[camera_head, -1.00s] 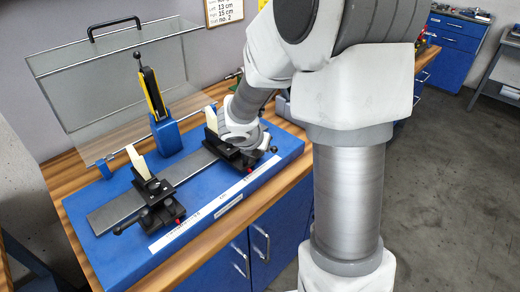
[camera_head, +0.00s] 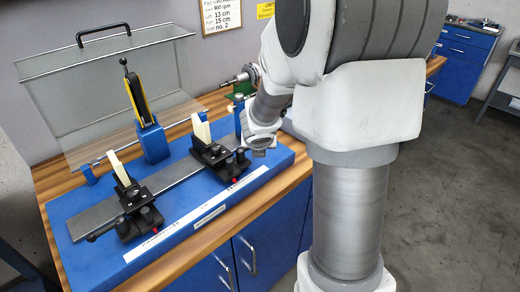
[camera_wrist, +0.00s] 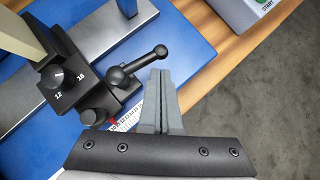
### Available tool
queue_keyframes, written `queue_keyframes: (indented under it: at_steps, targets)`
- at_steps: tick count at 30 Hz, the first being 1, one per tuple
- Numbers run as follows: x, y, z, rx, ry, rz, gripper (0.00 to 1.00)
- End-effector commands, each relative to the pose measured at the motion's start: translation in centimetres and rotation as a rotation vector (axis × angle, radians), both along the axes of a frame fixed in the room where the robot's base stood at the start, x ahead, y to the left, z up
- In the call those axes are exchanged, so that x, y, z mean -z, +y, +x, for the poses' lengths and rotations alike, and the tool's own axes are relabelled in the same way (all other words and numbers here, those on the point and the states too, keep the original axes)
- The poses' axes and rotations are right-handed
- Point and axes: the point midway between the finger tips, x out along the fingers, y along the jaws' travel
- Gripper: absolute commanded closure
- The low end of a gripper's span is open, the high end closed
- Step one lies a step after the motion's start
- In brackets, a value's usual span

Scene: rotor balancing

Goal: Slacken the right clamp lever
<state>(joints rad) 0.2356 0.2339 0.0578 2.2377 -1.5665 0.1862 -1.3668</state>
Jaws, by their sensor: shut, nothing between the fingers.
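The right clamp (camera_head: 213,154) sits on the grey rail of the blue base, and it also shows in the wrist view (camera_wrist: 75,80). Its black lever (camera_wrist: 140,62) ends in a ball knob and points right and slightly up in the wrist view. My gripper (camera_wrist: 158,74) is shut and empty. Its fingertips appear just below the lever's ball end in the wrist view; I cannot tell whether they touch. In the head view my gripper (camera_head: 259,150) is to the right of the clamp, its fingers hard to make out.
The left clamp (camera_head: 138,205) stands on the same rail (camera_head: 95,218). Cream upright pieces (camera_head: 201,128) rise behind both clamps. A blue stand with a yellow-and-black upright (camera_head: 150,140) and a clear guard (camera_head: 105,85) are behind. Grey floor (camera_wrist: 240,110) lies right of the bench.

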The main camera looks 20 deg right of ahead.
Motion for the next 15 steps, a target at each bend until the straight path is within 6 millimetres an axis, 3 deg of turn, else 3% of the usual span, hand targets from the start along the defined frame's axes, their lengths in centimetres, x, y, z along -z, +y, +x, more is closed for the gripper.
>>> queue_keyframes:
  at_steps: [15]
  targets:
    - [-0.02,-0.54,0.94,0.001,0.000,0.001,1.00]
